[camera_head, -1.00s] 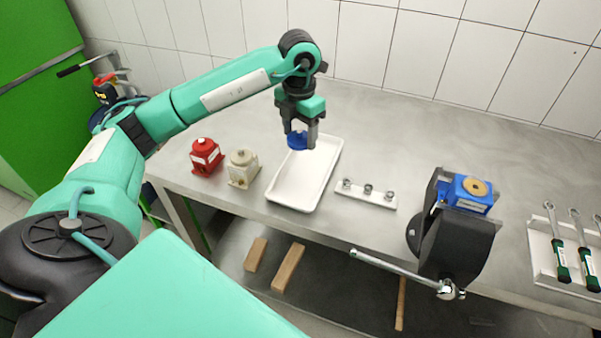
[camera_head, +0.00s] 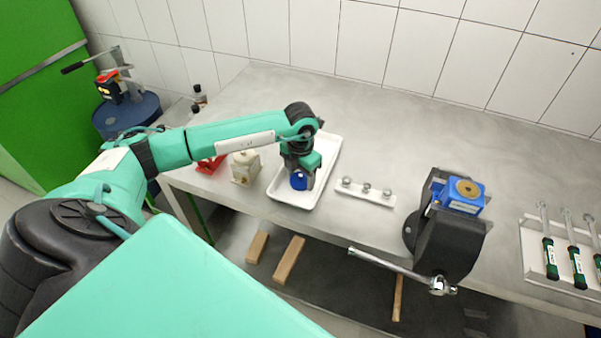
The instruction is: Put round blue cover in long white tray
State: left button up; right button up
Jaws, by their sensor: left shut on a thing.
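The round blue cover (camera_head: 298,181) is held by my left gripper (camera_head: 302,181), which is shut on it. The cover is over the near-middle part of the long white tray (camera_head: 325,160). I cannot tell whether the cover touches the tray floor. The tray lies on the grey metal table, and my arm hides part of it. My right gripper is not in view.
A cream pump part (camera_head: 244,168) and a partly hidden red one (camera_head: 209,165) stand left of the tray. A small white holder with bolts (camera_head: 365,192) lies to its right. A black stand with a blue pump (camera_head: 460,194) and a wrench tray (camera_head: 536,262) are farther right.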

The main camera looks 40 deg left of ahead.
pick_arm(q)
jog(key=shift+f, duration=0.15)
jog(key=o, duration=1)
jog(key=shift+o, duration=0.2)
jog(key=shift+r, duration=0.2)
notch_tip(320, 180, up, 12)
jog(key=b, duration=0.3)
jog(key=shift+b, duration=0.35)
